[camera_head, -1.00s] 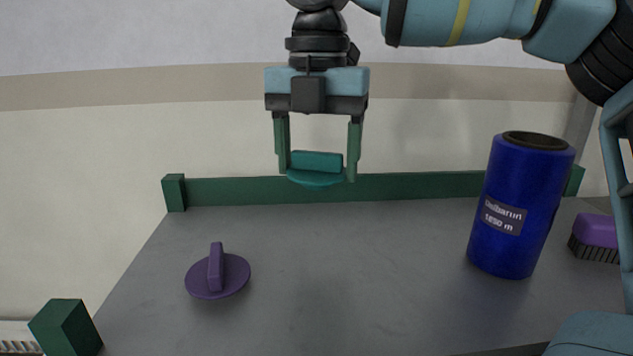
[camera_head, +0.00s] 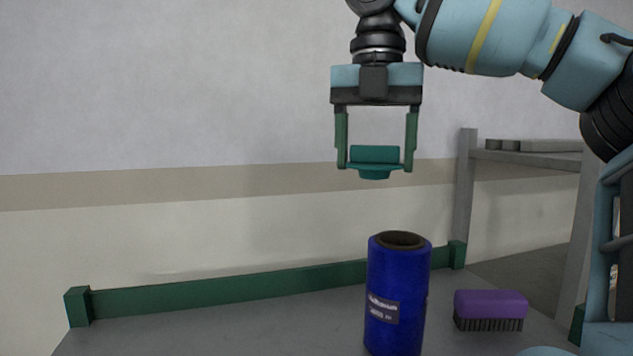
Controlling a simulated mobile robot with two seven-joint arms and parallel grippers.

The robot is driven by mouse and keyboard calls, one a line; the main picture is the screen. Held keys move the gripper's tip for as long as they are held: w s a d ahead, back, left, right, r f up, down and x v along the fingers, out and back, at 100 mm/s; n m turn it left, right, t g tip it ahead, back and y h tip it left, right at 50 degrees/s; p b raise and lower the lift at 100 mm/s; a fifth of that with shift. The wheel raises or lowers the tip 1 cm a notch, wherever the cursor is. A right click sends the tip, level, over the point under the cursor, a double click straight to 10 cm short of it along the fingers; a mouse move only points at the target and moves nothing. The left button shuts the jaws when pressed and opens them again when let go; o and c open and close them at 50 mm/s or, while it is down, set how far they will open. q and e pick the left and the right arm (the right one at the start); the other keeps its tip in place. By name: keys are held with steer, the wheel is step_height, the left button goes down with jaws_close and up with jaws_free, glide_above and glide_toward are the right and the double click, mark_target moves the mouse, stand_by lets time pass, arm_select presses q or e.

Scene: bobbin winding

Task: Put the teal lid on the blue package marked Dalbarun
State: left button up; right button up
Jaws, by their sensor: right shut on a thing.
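The teal lid (camera_head: 375,173) is held by its bar-shaped grip between the green fingers of my right gripper (camera_head: 376,155), which is shut on it. The lid hangs level, well above the blue package (camera_head: 396,300) and a little left of its open top in the picture. The blue package stands upright on the grey table, with a dark round opening on top and a label whose text is hard to read now. Its base is cut off by the lower picture edge. My left gripper is not in view.
A purple brush (camera_head: 490,306) with dark bristles lies right of the package. A low green rail (camera_head: 220,291) runs along the table's back edge. Grey shelving (camera_head: 530,155) stands behind at the right. The table left of the package is clear where visible.

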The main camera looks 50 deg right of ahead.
steer(key=s, duration=0.1)
steer(key=s+d+r, duration=0.1)
steer(key=s+d, duration=0.1)
steer(key=shift+s+d+r, duration=0.1)
steer(key=shift+r, duration=0.2)
steer(key=shift+f, duration=0.1)
step_height(320, 180, down, 7)
stand_by(0.3)
steer(key=shift+f, duration=1.9)
steer(key=o, duration=1)
